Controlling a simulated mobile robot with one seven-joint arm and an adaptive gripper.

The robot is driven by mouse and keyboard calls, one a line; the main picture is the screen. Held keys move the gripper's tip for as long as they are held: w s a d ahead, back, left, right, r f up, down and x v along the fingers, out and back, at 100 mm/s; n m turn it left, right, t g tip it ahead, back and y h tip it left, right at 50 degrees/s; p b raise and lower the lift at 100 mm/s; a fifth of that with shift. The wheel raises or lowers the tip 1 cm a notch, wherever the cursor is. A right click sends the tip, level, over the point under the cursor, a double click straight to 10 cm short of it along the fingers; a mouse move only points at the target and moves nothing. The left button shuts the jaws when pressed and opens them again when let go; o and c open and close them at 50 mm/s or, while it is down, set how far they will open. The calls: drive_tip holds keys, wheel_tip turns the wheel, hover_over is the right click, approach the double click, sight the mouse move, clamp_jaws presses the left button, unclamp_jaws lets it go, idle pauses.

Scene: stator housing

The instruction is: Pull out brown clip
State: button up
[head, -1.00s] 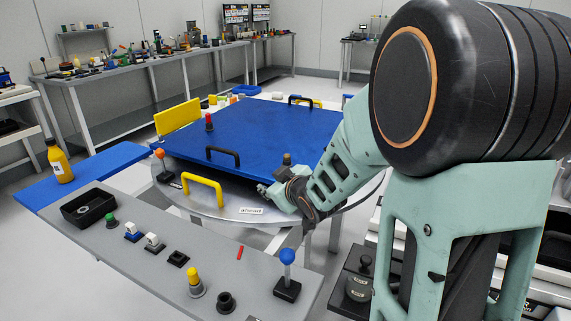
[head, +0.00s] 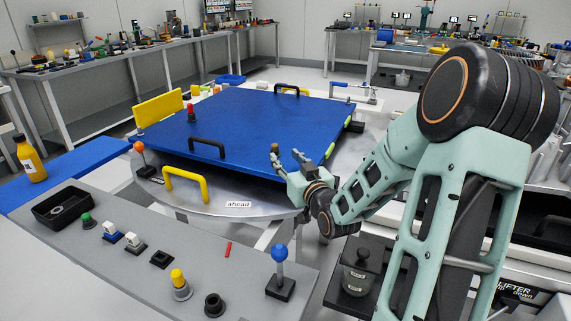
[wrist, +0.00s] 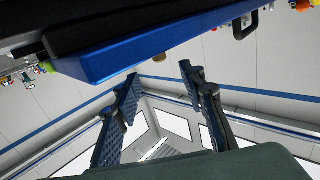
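A small brown piece (head: 275,148), probably the brown clip, stands up at the near right part of the blue cover (head: 245,120). In the wrist view a brownish piece (wrist: 160,57) sticks out from the edge of the blue cover (wrist: 125,52). My gripper (head: 287,160) is at the cover's near right corner, close to the brown piece. Its two fingers are apart in the wrist view (wrist: 160,75), with nothing between them. The brown piece lies beyond the fingertips, apart from them as far as I can tell.
The blue cover has black handles (head: 207,147), a red knob (head: 191,112) and green pieces (head: 329,152) at its right edge. A yellow handle (head: 185,184) stands on the round metal table. A grey panel with several knobs (head: 279,254) lies in front.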

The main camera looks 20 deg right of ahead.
sight(276, 147)
drive_tip(key=w, duration=0.6)
drive_tip(key=w+b, duration=0.1)
drive_tip(key=w, duration=0.2)
drive_tip(key=shift+w+f, duration=0.25)
drive_tip(key=shift+w, duration=0.1)
drive_tip(key=shift+c, duration=0.4)
clamp_jaws()
